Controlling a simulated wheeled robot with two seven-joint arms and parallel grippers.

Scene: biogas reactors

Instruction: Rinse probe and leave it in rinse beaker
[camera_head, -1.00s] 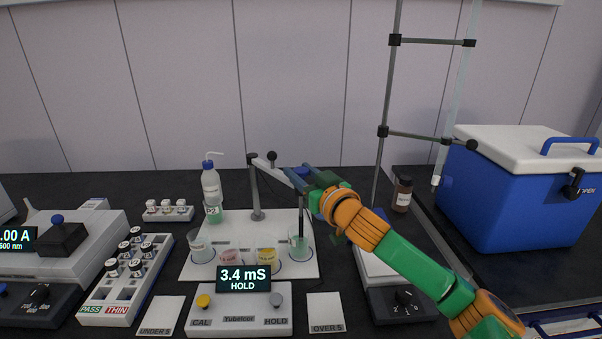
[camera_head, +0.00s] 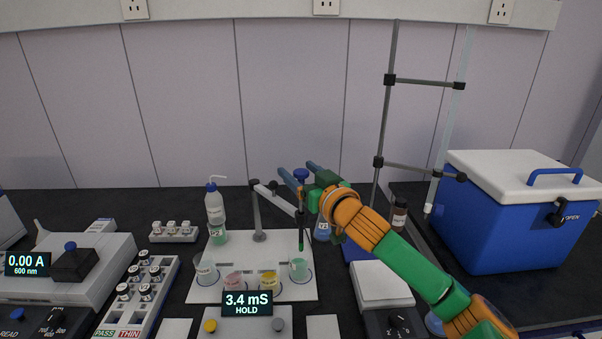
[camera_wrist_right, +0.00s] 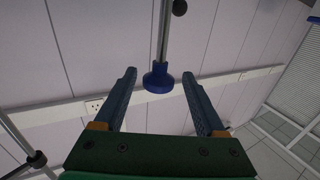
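The probe (camera_head: 301,240) has a blue cap and a dark green shaft. It stands upright, and its tip appears to be just above the green-tinted beaker (camera_head: 299,272). My right gripper (camera_head: 298,172) is open at cap height. In the right wrist view, the blue cap (camera_wrist_right: 158,80) sits between the spread fingers (camera_wrist_right: 159,74) with gaps on both sides. A clear beaker (camera_head: 205,272), a pink beaker (camera_head: 234,284) and a yellow beaker (camera_head: 270,284) stand to the left. I cannot read which one is the rinse beaker. My left gripper is not in view.
A stand (camera_head: 257,215) with a jib reaches toward the probe. A wash bottle (camera_head: 215,208) stands behind the beakers. The meter display (camera_head: 247,304) reads 3.4 mS HOLD. A tall rod frame (camera_head: 386,120) and a blue cooler (camera_head: 500,220) are on the right.

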